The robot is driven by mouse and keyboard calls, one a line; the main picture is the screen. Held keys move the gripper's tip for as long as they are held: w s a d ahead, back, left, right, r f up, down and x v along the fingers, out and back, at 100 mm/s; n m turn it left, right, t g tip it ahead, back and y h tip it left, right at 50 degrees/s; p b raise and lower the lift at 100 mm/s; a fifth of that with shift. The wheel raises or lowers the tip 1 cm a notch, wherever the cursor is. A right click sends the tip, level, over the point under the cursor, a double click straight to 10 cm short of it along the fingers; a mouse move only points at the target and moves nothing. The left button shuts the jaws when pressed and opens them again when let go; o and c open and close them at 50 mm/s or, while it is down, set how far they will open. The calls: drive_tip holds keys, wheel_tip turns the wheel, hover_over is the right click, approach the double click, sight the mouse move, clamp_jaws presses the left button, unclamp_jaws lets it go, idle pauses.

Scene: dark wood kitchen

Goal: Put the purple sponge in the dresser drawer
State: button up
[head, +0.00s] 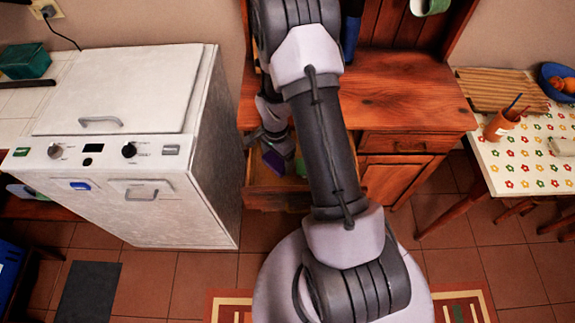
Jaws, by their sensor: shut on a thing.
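The wooden dresser (400,95) stands behind my arm. Its left drawer (262,180) is pulled open, and my arm covers the right part of it. My gripper (276,148) points down over the open drawer. It is shut on the purple sponge (273,161), of which a small dark purple part shows below the fingers. The sponge appears at or just above the drawer opening; I cannot tell whether it touches the drawer bottom. A green thing (300,168) shows beside the sponge, partly hidden by my arm.
The dresser's right drawer (408,143) is closed. A table with a flowered cloth (520,165) stands at the right, holding an orange cup (500,125) and a wooden board (500,90).

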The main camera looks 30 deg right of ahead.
sight(278, 169)
wheel_tip(278, 169, down, 6)
drive_tip(key=shift+r+b, duration=0.25)
drive_tip(key=shift+b, duration=0.55)
drive_tip(key=shift+f, duration=0.1)
drive_tip(key=shift+f, duration=0.15)
drive_tip(key=o, duration=1.4)
